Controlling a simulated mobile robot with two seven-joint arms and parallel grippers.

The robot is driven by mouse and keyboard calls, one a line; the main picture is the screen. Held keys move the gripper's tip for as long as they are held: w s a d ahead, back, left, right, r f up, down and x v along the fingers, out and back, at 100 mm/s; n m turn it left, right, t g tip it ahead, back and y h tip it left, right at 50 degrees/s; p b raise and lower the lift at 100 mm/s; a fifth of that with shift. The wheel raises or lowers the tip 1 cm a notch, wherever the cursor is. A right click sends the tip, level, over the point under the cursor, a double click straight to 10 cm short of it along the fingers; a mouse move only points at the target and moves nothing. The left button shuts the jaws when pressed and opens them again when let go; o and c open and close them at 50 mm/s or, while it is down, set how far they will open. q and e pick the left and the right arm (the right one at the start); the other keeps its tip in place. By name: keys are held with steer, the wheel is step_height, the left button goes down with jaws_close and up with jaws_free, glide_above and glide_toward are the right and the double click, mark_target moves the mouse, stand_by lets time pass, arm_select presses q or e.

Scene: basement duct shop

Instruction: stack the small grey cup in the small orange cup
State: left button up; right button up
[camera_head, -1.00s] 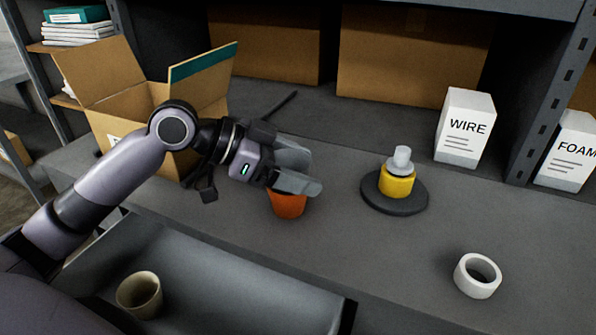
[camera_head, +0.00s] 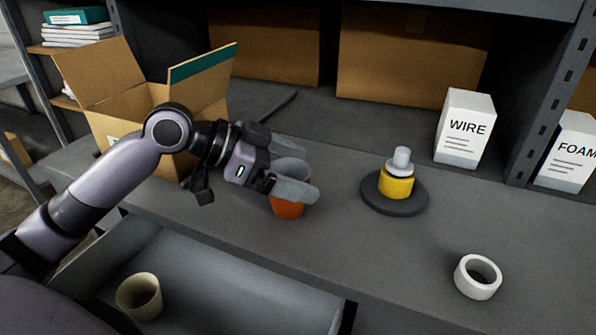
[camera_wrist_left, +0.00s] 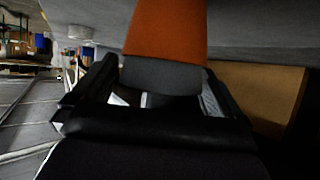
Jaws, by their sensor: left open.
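The small orange cup (camera_head: 288,208) stands on the grey bench, partly hidden behind my left gripper's near finger. The small grey cup (camera_head: 291,169) shows between the fingers, above the orange cup. In the left wrist view the grey cup (camera_wrist_left: 163,76) appears as a grey band sticking out of the rim of the orange cup (camera_wrist_left: 166,28), so it sits in it; how deep is hidden. My left gripper (camera_head: 298,172) is open, one finger on either side of the grey cup. Contact with the fingers cannot be told. My right gripper is out of view.
A yellow object with a grey top (camera_head: 397,183) stands on a dark round base (camera_head: 381,203) to the right. A white tape roll (camera_head: 478,277) lies front right. A beige cup (camera_head: 139,296) is in the open drawer (camera_head: 215,275). An open carton (camera_head: 120,103) stands behind my arm.

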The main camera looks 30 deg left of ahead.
arm_select(q)
steer(key=b+v, duration=0.1)
steer(key=v, duration=0.5)
steer(key=shift+s+a+r, duration=0.15)
steer(key=shift+s+a, duration=0.1)
stand_by(0.4)
